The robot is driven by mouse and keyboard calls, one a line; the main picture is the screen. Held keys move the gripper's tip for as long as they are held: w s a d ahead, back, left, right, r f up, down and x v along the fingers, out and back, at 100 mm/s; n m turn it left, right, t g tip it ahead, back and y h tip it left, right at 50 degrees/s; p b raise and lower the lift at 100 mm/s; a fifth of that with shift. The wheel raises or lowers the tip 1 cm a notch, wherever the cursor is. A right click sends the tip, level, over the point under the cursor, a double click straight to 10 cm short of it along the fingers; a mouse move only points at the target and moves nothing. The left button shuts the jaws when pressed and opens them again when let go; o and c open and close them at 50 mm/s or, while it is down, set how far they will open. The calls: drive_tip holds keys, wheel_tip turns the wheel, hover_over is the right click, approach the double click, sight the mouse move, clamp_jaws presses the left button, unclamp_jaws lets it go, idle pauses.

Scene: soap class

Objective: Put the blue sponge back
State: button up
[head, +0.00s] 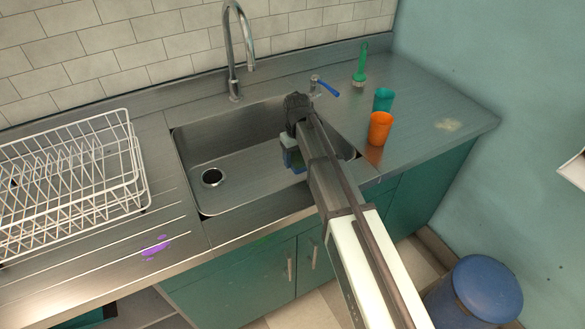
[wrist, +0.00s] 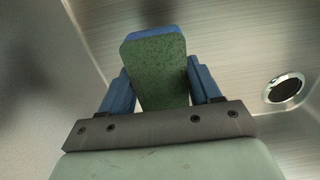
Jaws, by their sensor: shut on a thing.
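The blue sponge (wrist: 158,78) has a green scouring face and a blue edge. In the wrist view it stands between the blue fingers of my gripper (wrist: 160,88), which is shut on it. In the head view my gripper (head: 293,152) hangs over the right part of the steel sink (head: 240,165). There the sponge shows only as a small green and blue patch, partly hidden by my arm. The sink floor with its round drain (wrist: 284,88) shows beyond the sponge in the wrist view.
An orange cup (head: 380,129), a teal cup (head: 383,99), a green brush (head: 360,66) and a blue-handled tool (head: 327,88) stand or lie right of the sink. A tall tap (head: 232,50) rises behind it. A white dish rack (head: 75,170) and a purple spill (head: 155,246) are left.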

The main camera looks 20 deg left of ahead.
drive_tip(key=w+d+r, duration=0.2)
drive_tip(key=w+r, duration=0.9)
drive_tip(key=r, duration=0.2)
drive_tip(key=w+d+r, duration=0.2)
drive_tip(key=w+r, duration=1)
drive_tip(key=r, duration=0.1)
hover_over(403, 102)
wheel_tip(403, 102, down, 5)
drive_tip(key=shift+s+f, duration=0.1)
drive_tip(key=shift+f, duration=4.5)
drive_tip(key=shift+f, duration=0.1)
